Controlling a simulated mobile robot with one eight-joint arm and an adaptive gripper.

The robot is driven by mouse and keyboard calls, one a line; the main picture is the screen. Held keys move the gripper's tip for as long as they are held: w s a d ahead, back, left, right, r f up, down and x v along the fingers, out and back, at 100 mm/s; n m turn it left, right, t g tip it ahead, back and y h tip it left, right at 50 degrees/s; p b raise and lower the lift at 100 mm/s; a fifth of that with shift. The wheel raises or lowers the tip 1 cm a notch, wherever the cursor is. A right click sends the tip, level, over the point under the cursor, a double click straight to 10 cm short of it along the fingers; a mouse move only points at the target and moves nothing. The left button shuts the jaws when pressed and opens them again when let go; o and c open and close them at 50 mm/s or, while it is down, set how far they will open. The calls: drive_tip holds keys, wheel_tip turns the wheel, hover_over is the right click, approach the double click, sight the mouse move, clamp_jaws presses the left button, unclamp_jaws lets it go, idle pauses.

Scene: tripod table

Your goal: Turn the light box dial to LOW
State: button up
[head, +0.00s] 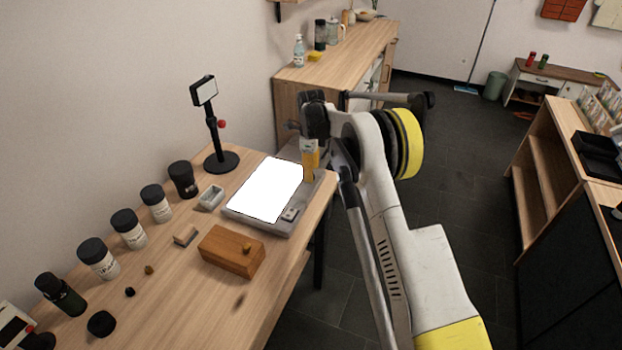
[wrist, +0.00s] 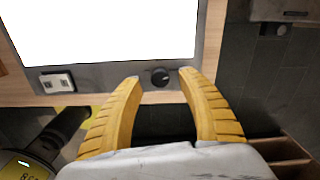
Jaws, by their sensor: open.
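The light box (head: 240,216) lies on the wooden table with its white panel lit. In the wrist view its grey rim (wrist: 105,76) carries a small black round dial (wrist: 160,76). My gripper (wrist: 160,75) is open, its two yellow fingers spread with one tip on each side of the dial. I cannot tell whether the tips touch it or how high they are. In the head view my gripper (head: 311,160) is at the light box's right edge and the dial is not visible behind it. The dial's setting and labels are too small to read.
A rocker switch (wrist: 57,82) sits on the same rim, left of the dial. A wooden box (head: 232,254), a small grey tray (head: 211,197) and a black stand (head: 221,161) are near the light box. Several jars line the wall side. The table edge is close to my gripper.

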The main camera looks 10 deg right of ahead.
drive_tip(key=shift+f, duration=0.85)
clamp_jaws()
